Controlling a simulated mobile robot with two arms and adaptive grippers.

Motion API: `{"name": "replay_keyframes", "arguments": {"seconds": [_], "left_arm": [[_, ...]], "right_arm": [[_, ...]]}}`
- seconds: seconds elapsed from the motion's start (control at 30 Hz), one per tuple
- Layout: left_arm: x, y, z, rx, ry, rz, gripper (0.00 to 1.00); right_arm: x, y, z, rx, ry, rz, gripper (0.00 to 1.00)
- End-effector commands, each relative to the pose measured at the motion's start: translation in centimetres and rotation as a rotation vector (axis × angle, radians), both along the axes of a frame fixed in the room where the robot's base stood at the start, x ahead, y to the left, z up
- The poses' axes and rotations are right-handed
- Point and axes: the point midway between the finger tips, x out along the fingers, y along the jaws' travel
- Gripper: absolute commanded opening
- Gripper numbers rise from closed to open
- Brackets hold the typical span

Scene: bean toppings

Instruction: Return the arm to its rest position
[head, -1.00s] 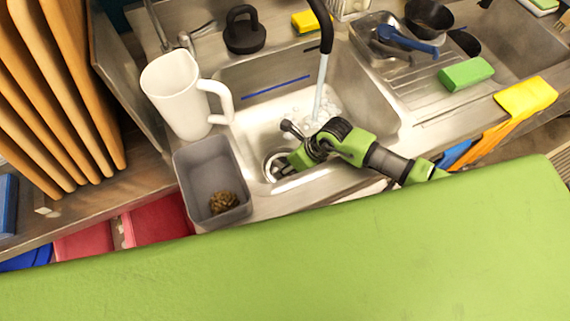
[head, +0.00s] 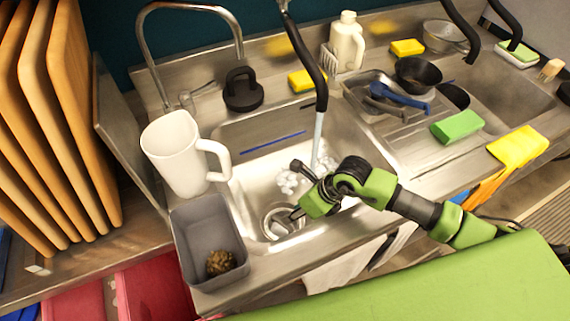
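My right arm (head: 377,188), green and black, reaches in from the lower right over the metal sink (head: 250,150). Its gripper (head: 298,192) is low in the basin beside the drain (head: 283,220), with water running from the black-hosed faucet (head: 318,80) just behind it. One dark finger part points up and left; the other side is near the drain. I see nothing held, but the finger opening is not clear. My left gripper is out of view.
A white pitcher (head: 172,155) and a grey bin (head: 203,235) with a brown clump (head: 220,262) stand left of the basin. A green sponge (head: 458,127), yellow cloth (head: 518,146) and tray of dishes (head: 365,95) lie right. Wooden boards (head: 75,110) stand far left.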

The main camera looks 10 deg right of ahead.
Motion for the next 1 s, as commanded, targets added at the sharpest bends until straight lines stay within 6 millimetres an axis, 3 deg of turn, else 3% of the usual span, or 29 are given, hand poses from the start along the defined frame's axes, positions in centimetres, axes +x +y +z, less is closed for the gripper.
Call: {"name": "replay_keyframes", "arguments": {"seconds": [0.27,0.93,1.0], "left_arm": [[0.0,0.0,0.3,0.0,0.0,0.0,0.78],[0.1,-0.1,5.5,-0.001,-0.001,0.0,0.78],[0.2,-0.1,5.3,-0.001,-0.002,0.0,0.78]], "right_arm": [[-0.4,-0.1,0.1,-0.003,0.011,0.004,0.32],[-0.2,0.0,5.4,-0.002,0.006,0.002,0.32],[0.0,0.1,5.1,0.014,0.015,-0.001,0.32]]}}
